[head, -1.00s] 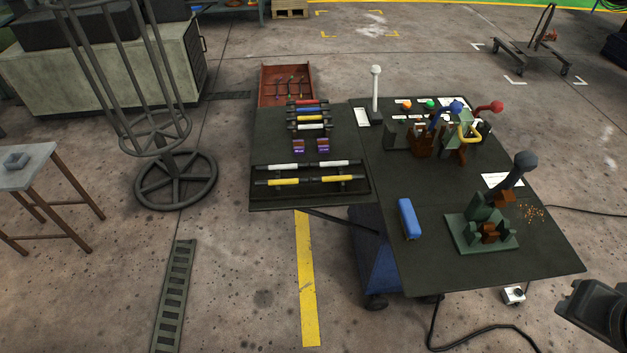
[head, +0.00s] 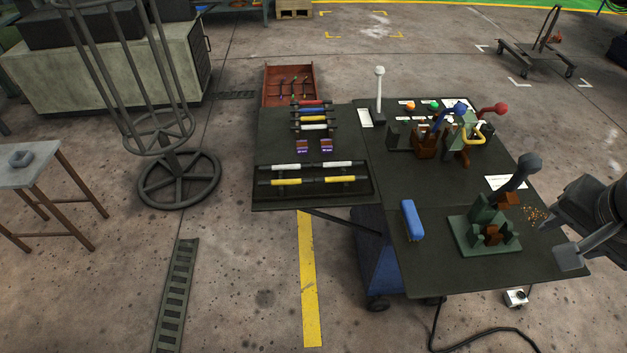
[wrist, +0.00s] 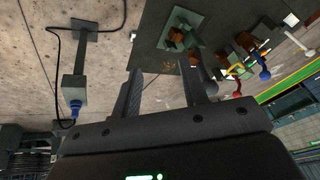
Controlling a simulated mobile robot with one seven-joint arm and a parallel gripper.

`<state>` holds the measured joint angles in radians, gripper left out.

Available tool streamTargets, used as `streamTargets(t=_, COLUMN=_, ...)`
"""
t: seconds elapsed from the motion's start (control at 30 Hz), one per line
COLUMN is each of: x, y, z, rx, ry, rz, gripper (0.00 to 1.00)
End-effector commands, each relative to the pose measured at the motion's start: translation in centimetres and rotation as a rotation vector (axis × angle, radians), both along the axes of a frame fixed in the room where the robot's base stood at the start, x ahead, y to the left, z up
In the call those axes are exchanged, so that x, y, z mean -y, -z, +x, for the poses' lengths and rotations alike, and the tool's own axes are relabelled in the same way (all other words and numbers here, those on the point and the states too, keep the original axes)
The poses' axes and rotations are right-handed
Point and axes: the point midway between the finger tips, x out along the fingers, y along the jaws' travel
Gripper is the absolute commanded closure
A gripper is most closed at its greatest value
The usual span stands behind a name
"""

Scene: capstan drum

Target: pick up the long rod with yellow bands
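The long rod with yellow bands (head: 285,182) lies along the near edge of the left table section, in the head view. It is black with two yellow bands and lies sideways. A similar long rod with white bands (head: 285,167) lies parallel just behind it. My gripper (head: 577,252) is at the right edge of the head view, beside the right table's near right corner, far from the rod. In the wrist view my gripper (wrist: 165,85) shows two fingers spread apart with nothing between them. The rod is not in the wrist view.
A green fixture with a dark-knobbed lever (head: 485,240) and a blue block (head: 411,221) stand on the right table section. Several coloured levers (head: 460,130) and a white-topped post (head: 379,90) rise behind. Shorter banded rods (head: 313,118) lie behind the long ones.

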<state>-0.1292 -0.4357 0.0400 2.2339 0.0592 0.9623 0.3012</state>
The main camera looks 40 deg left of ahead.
Motion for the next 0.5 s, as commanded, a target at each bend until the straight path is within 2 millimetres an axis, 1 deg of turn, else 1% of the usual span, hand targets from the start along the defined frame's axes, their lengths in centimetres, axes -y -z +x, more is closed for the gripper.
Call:
streamTargets(t=0.03, x=-1.4, y=-0.1, z=1.4, rx=-0.025, ry=0.009, rz=0.018, gripper=0.60)
streamTargets(t=0.17, x=-5.1, y=-0.2, z=4.6, rx=-0.085, ry=0.056, rz=0.068, gripper=0.60)
streamTargets(t=0.2, x=-6.3, y=-0.2, z=5.5, rx=-0.105, ry=0.072, rz=0.082, gripper=0.60)
streamTargets(t=0.27, x=-8.2, y=0.0, z=6.8, rx=-0.137, ry=0.094, rz=0.103, gripper=0.60)
streamTargets(t=0.37, x=-11.5, y=0.6, z=8.9, rx=-0.188, ry=0.131, rz=0.133, gripper=0.60)
streamTargets(t=0.4, x=-12.9, y=0.9, z=9.7, rx=-0.209, ry=0.147, rz=0.145, gripper=0.60)
streamTargets(t=0.47, x=-15.0, y=1.5, z=10.7, rx=-0.245, ry=0.171, rz=0.161, gripper=0.60)
streamTargets(t=0.5, x=-16.4, y=1.9, z=11.4, rx=-0.267, ry=0.187, rz=0.170, gripper=0.60)
